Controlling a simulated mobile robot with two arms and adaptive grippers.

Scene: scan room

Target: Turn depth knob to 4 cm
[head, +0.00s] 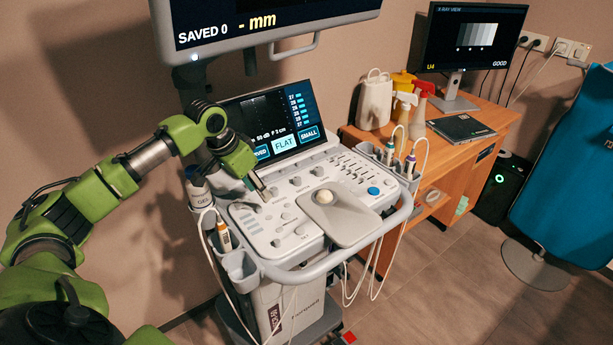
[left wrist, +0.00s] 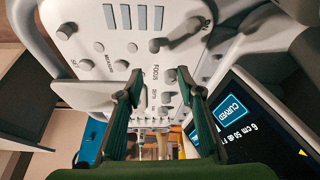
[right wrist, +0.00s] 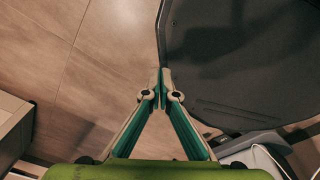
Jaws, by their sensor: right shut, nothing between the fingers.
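The ultrasound control panel (head: 290,215) has several grey knobs. My left gripper (head: 264,193) reaches down to its rear left part. In the left wrist view my left gripper (left wrist: 160,74) is open, with small knobs (left wrist: 170,75) near and between its fingertips. I cannot tell whether it touches one. The console screen (left wrist: 240,115) shows 6 cm and 50 dB in the left wrist view. In the head view the screen (head: 270,108) is partly hidden by my arm. My right gripper (right wrist: 165,75) is shut and empty above the floor.
The panel also bears a trackball (head: 323,197) and a blue button (head: 374,191). A gel bottle (head: 198,187) and corded probes (head: 224,236) hang at the console's sides. A wooden desk (head: 460,152) with bottles and a monitor stands at the right.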

